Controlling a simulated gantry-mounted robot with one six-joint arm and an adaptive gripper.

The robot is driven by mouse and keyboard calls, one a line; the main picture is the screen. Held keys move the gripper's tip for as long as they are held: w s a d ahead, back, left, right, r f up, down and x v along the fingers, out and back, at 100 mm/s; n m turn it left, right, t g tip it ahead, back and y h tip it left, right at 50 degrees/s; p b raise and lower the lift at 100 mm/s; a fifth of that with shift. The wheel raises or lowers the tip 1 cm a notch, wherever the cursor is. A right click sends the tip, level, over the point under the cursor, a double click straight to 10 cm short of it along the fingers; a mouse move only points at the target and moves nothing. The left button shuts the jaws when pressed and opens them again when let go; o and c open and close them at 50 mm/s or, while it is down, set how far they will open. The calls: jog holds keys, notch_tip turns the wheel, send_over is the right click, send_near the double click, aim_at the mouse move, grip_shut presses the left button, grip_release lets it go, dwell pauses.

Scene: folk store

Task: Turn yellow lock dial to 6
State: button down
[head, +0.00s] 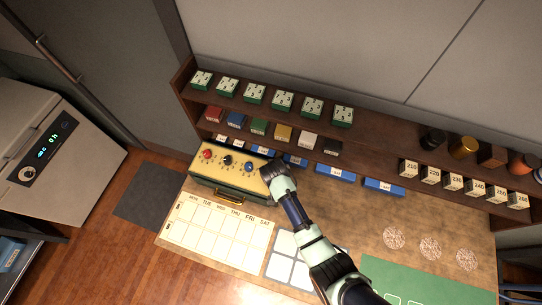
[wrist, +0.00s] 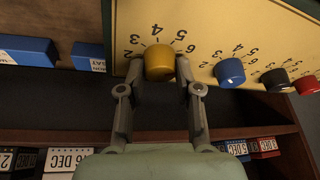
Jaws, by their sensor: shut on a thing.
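The yellow lock dial (wrist: 160,62) sits on the cream face of a lock box (wrist: 215,25), with printed numbers around it. In the wrist view my gripper (wrist: 159,78) has one finger on each side of the dial and is shut on it. I cannot make out the dial's pointer or which number it is set to. In the head view the box (head: 228,188) stands on the table, and my gripper (head: 274,177) is at its right end, hiding the yellow dial.
Blue (wrist: 230,72), black (wrist: 275,80) and red (wrist: 306,84) dials sit in a row beside the yellow one. A shelf (head: 350,127) with small boxes and date blocks runs behind the box. A calendar sheet (head: 218,232) lies in front of it.

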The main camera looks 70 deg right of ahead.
dwell(0.3)
jog(key=c, duration=0.8)
grip_release()
jog(key=v, duration=1.2)
jog(key=shift+d, duration=0.1)
